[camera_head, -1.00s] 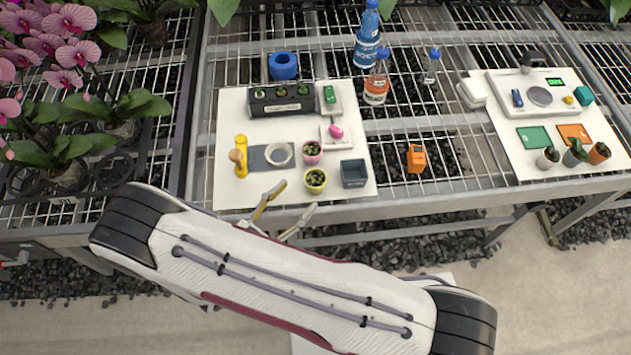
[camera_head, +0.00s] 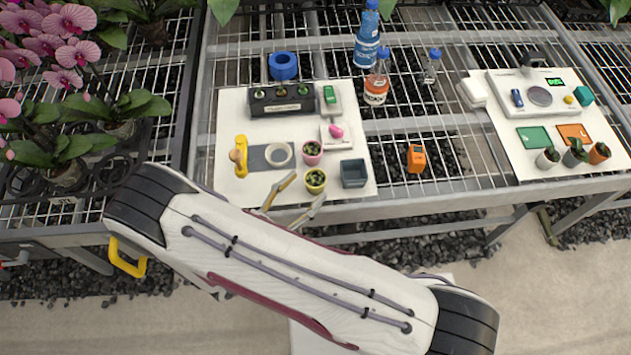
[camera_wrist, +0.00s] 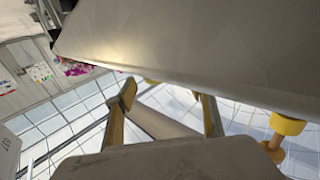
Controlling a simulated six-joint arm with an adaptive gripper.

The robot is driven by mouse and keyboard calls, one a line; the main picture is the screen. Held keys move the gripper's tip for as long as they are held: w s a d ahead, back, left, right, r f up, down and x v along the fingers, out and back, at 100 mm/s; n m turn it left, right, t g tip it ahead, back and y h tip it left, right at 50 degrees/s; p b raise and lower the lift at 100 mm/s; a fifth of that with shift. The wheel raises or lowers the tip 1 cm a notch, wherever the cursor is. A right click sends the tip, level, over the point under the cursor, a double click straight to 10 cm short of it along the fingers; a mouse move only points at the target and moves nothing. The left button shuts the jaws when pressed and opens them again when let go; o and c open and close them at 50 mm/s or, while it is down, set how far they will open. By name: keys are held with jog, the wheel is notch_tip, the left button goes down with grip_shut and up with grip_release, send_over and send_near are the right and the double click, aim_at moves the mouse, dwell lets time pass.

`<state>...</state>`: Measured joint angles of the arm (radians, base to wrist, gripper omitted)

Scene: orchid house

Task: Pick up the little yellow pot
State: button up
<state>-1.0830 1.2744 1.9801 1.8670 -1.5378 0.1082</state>
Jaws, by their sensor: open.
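The little yellow pot (camera_head: 316,188) stands upright with a small green plant in it, near the front edge of the left white board (camera_head: 230,120). My gripper (camera_head: 308,186) is open and empty, just to the lower left of the pot in the head view. One fingertip shows at the pot's left and the other just below it; I cannot tell whether they touch it. The wrist view shows the two spread fingers (camera_wrist: 168,108), with a large grey surface filling the top. The pot cannot be made out clearly there.
A pink pot (camera_head: 312,160) stands just behind the yellow one. A dark grey square container (camera_head: 353,180) is close on its right. A white tape ring (camera_head: 279,155) and a yellow-handled tool (camera_head: 241,145) lie to the left. An orange device (camera_head: 416,165) sits farther right.

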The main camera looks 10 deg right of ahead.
aim_at(309, 186)
jog(key=x, duration=0.2)
jog(key=shift+d, duration=0.35)
jog(key=shift+x, duration=1)
jog(key=shift+w, duration=0.1)
jog(key=c, duration=1.2)
